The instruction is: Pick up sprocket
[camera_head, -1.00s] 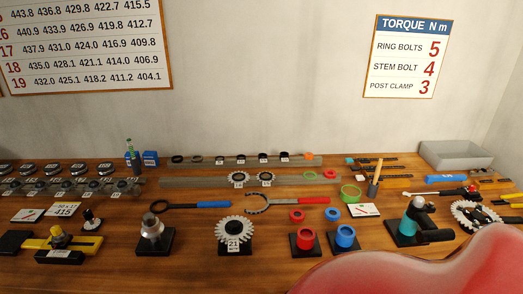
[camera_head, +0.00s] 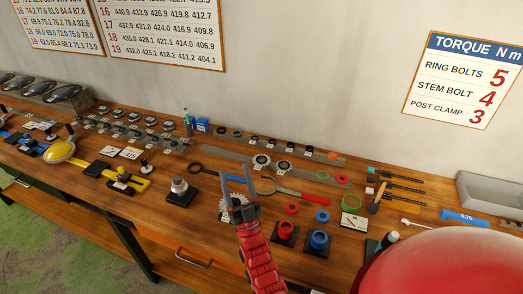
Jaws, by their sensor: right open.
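Two smaller sprockets, one at the left (camera_head: 262,161) and one at the right (camera_head: 284,167), sit on a grey rail farther back. My right gripper (camera_head: 236,168) is open, its dark fingers pointing up the picture in front of the pale sprocket. My left gripper is not in view.
A silver part on a black stand (camera_head: 180,190) is left of the gripper. A red cup (camera_head: 286,231) and a blue cup (camera_head: 319,239) stand to its right. A blue-handled tool (camera_head: 225,176) and a red-handled chain whip (camera_head: 302,197) lie behind it.

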